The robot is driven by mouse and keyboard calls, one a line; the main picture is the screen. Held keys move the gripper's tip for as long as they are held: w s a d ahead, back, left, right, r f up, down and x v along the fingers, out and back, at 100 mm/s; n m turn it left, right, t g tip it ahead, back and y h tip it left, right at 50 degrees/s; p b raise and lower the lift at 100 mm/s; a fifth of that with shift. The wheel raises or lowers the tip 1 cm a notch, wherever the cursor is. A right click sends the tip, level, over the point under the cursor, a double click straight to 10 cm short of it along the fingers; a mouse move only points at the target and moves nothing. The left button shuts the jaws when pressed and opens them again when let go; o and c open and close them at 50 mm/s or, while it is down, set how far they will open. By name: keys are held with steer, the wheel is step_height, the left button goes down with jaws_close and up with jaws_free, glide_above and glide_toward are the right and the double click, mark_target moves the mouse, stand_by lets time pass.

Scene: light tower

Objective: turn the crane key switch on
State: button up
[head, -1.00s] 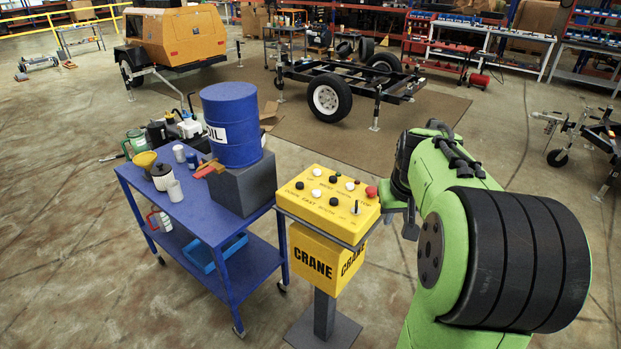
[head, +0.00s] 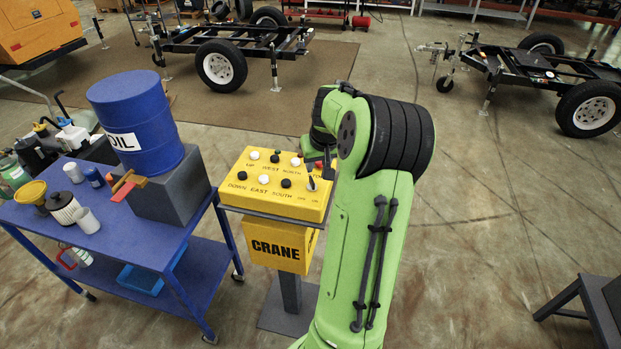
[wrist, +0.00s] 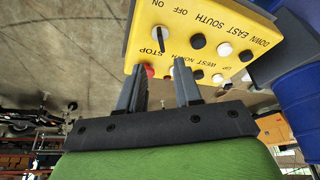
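The yellow crane control box (head: 235,188) stands on a pedestal. Its key switch (head: 312,184) is near the right front corner, by the OFF and ON labels. The red STOP button (wrist: 149,71) is partly hidden by the left finger.
Black and white push buttons (head: 264,180) share the panel. A blue cart (head: 150,235) with an oil drum (head: 135,122) on a grey block stands close on the left. A dark stand (head: 585,312) is at lower right. The floor right of my arm is open.

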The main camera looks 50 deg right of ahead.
mark_target(312, 180)
steer(key=x, duration=1)
steer(key=shift+w+r, duration=0.1)
steer(key=shift+w, duration=0.05)
jaws_close()
